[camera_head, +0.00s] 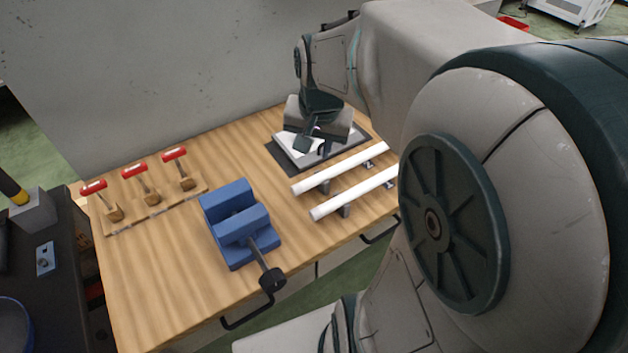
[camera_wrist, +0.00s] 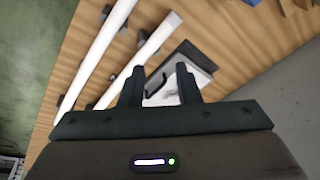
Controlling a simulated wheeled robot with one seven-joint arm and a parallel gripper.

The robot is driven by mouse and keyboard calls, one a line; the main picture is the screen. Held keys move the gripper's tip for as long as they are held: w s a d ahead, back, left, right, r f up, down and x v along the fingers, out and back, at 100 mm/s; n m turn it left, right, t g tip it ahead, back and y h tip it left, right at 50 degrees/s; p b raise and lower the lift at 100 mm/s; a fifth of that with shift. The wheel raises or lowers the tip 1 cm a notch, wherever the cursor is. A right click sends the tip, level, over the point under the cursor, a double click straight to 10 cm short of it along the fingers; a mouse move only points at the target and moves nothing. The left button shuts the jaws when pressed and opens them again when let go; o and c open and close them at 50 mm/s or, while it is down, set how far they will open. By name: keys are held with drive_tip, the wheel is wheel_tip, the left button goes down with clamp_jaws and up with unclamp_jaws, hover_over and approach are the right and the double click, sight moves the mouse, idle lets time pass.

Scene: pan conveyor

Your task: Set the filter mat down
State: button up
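A white, flat piece that looks like the filter mat (camera_head: 291,143) lies on or just over a dark grey flat base (camera_head: 283,162) at the back right of the wooden table. My gripper (camera_head: 313,146) is right above it, pointing down, and hides part of it. In the wrist view, my gripper (camera_wrist: 160,72) has its two fingers well apart. The white piece (camera_wrist: 202,82) and the dark base (camera_wrist: 190,55) show between and beyond the fingers. A small dark part shows in the gap; I cannot tell what it is. Contact between fingers and mat is not clear.
Two white tubes (camera_head: 345,168) on small brackets lie just in front of the base. A blue vise (camera_head: 236,222) stands mid-table. Several red-handled clamps (camera_head: 141,169) stand on a wooden strip at the left. A grey wall (camera_head: 180,70) closes the back. The front left tabletop is clear.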

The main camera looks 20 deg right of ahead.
drive_tip(key=s+a+f+n, duration=0.1)
drive_tip(key=s+a+n, duration=0.3)
drive_tip(key=s, duration=0.5)
drive_tip(key=n, duration=0.2)
drive_tip(key=shift+s+f+n, duration=0.15)
drive_tip(key=shift+s+n, duration=0.15)
